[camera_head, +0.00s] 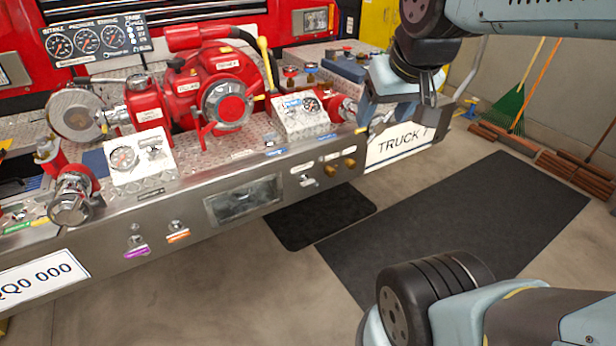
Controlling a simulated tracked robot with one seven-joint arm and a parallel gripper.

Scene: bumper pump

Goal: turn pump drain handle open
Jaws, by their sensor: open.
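The red pump (215,90) sits on the truck's metal bumper. Several small controls are on the bumper's front face: a handle with a purple label (137,251), one with an orange label (178,235), and a small silver one with a white label (306,179). The labels are too small to read, so I cannot tell which is the pump drain handle. My gripper (380,116) is open at the bumper's right end, above and right of these controls. It touches none of the three labelled controls, and its fingertips are partly hard to make out.
A gauge box (300,115) and a white gauge panel (138,160) stand on the bumper top. The TRUCK 1 plate (400,145) is just below my gripper. Dark mats (470,225) cover clear floor in front.

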